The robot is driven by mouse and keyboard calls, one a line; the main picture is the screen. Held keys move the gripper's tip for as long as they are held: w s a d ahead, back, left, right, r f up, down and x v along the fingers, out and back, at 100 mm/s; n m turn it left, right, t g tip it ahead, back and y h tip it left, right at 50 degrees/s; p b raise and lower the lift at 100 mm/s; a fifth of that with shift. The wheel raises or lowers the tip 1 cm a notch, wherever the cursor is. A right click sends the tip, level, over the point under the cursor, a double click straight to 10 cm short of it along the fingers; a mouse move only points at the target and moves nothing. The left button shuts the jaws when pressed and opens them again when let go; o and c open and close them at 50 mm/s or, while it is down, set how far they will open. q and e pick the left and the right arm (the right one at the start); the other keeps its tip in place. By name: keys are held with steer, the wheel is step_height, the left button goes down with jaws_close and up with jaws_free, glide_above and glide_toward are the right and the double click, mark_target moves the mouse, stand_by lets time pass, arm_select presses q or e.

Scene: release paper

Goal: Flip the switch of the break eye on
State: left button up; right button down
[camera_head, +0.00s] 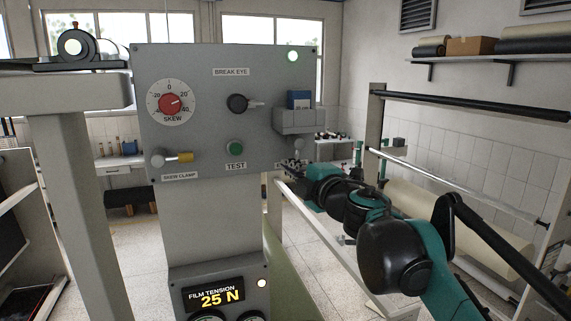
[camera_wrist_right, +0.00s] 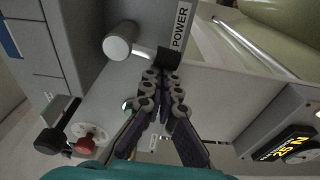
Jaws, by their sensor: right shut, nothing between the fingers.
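The grey control panel (camera_head: 205,60) carries a BREAK EYE label (camera_head: 231,72). Below the label is a black round switch (camera_head: 238,103) whose short lever points right. My right gripper (camera_head: 292,170) is at the panel's lower right corner, below and right of the switch and apart from it. In the right wrist view its fingers (camera_wrist_right: 165,72) are shut together with nothing between them, close to the POWER label (camera_wrist_right: 181,27). I cannot tell whether the tips touch the panel. The black switch (camera_wrist_right: 50,138) also shows there at lower left. My left gripper is not in view.
A pale round knob (camera_head: 299,145) sits under a grey holder (camera_head: 300,120) with a blue card. A green TEST button (camera_head: 235,148), the red SKEW knob (camera_head: 170,102) and the yellow-tipped SKEW CLAMP lever (camera_head: 180,157) share the panel. A lamp (camera_head: 292,56) glows at top right.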

steer(key=n, duration=0.1)
steer(key=d+n, duration=0.1)
steer(key=shift+w+d+f+n, duration=0.3)
steer(key=shift+d+n, duration=0.05)
steer(key=shift+n, duration=0.05)
steer(key=shift+d, duration=0.15)
stand_by(0.4)
